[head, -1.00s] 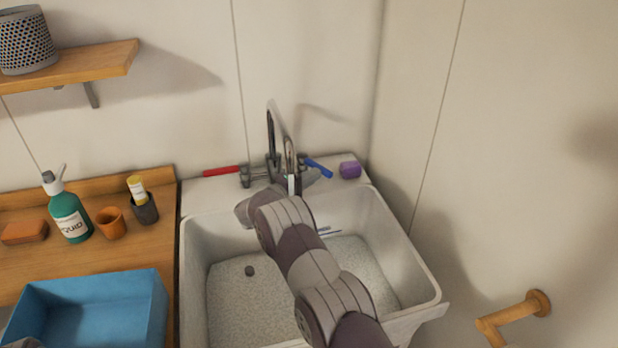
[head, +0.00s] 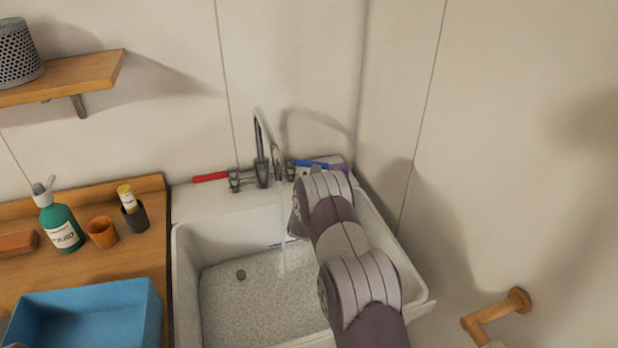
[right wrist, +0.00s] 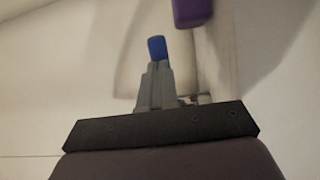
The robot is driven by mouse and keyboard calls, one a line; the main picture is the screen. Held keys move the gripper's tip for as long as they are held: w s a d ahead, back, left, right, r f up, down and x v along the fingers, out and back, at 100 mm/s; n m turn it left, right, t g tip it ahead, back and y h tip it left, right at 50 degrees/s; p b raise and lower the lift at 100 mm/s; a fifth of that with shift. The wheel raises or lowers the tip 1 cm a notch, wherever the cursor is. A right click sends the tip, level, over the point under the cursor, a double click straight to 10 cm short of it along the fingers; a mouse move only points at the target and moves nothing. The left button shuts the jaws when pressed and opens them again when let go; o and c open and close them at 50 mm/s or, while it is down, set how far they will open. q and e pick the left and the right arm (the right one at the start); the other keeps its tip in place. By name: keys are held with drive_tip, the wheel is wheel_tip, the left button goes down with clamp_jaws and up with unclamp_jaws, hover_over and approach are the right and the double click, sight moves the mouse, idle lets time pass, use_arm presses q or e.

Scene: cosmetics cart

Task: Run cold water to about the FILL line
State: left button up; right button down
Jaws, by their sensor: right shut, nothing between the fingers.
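A thin stream of water (head: 282,230) runs from the curved spout of the faucet (head: 261,150) into the white sink (head: 185,262). The blue lever (head: 312,164) points right, and the red lever (head: 210,177) points left. A short dark mark shows on the sink's back wall behind the stream; I cannot read it. The water level is hard to make out over the speckled bottom. My right arm reaches over the sink's right side and hides its own fingertips in the head view. In the right wrist view my right gripper (right wrist: 156,75) is shut and empty, with the blue lever tip (right wrist: 157,47) just beyond it.
A purple block (right wrist: 192,12) sits beside the blue lever. On the wooden counter left of the sink stand a green bottle (head: 61,227), an orange cup (head: 102,232), a dark cup (head: 136,216) and a blue bin (head: 150,305). A wooden wall holder (head: 490,315) is at lower right.

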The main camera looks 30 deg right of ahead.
sight(322, 163)
drive_tip(key=n+y+b, duration=0.1)
drive_tip(key=d+t+y, duration=0.1)
drive_tip(key=w+d+n+t+y+b, duration=0.1)
drive_tip(key=shift+f+n+b, duration=0.3)
drive_tip(key=shift+w+d+r+y+b, duration=0.25)
drive_tip(key=shift+w+d+b, duration=0.35)
drive_tip(key=shift+b, duration=0.65)
drive_tip(key=shift+w+d+b, duration=0.15)
drive_tip(key=shift+w+b, duration=0.05)
drive_tip(key=shift+b, duration=0.1)
drive_tip(key=shift+r, duration=0.3)
drive_tip(key=shift+d, duration=0.1)
